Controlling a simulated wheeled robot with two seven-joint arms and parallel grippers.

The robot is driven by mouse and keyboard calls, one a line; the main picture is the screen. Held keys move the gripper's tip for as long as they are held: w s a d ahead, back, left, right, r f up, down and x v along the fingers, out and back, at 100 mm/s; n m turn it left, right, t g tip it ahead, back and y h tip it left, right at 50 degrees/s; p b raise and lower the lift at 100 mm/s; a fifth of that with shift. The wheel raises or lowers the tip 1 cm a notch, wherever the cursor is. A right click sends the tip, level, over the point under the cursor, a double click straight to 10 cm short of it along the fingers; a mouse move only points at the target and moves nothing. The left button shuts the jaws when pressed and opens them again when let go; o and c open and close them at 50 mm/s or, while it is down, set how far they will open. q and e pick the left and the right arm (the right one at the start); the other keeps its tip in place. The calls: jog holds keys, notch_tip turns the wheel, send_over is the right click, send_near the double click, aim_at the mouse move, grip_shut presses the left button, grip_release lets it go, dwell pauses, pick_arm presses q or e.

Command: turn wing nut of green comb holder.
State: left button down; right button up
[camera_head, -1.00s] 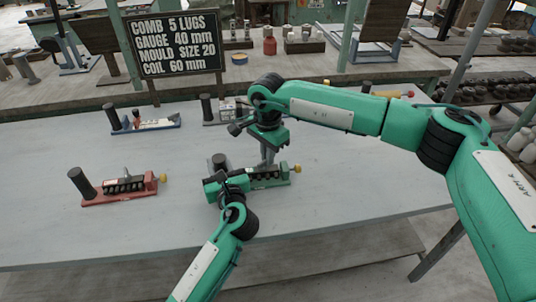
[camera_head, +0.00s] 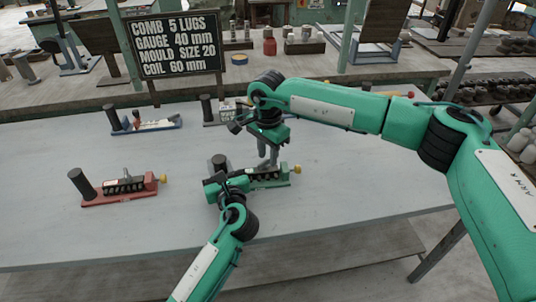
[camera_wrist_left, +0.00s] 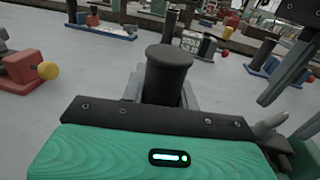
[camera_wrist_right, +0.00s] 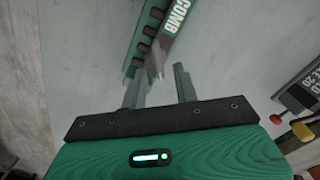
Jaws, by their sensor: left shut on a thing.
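The green comb holder (camera_head: 284,176) stands on the grey table, with a row of dark lugs and a yellow knob at its right end. My left gripper (camera_head: 216,172) is shut on its upright black handle (camera_head: 219,161); the handle (camera_wrist_left: 168,75) shows between the fingers in the left wrist view. My right gripper (camera_head: 268,163) is above the holder, pointing down. In the right wrist view its fingers (camera_wrist_right: 160,82) are apart. A pale wing nut (camera_wrist_right: 154,62) shows beside the holder's lugs, close to the fingertips; I cannot tell whether they touch.
A red comb holder (camera_head: 120,190) stands to the left, a blue one (camera_head: 150,126) behind it. Another holder is partly hidden behind my right arm. A sign (camera_head: 175,45) reads comb 5 lugs, gauge 40 mm. The front of the table is clear.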

aim_at(268, 158)
notch_tip(268, 158, up, 11)
dwell(0.3)
jog(key=shift+r, duration=0.1)
pick_arm(q)
jog(key=c, duration=1)
grip_release()
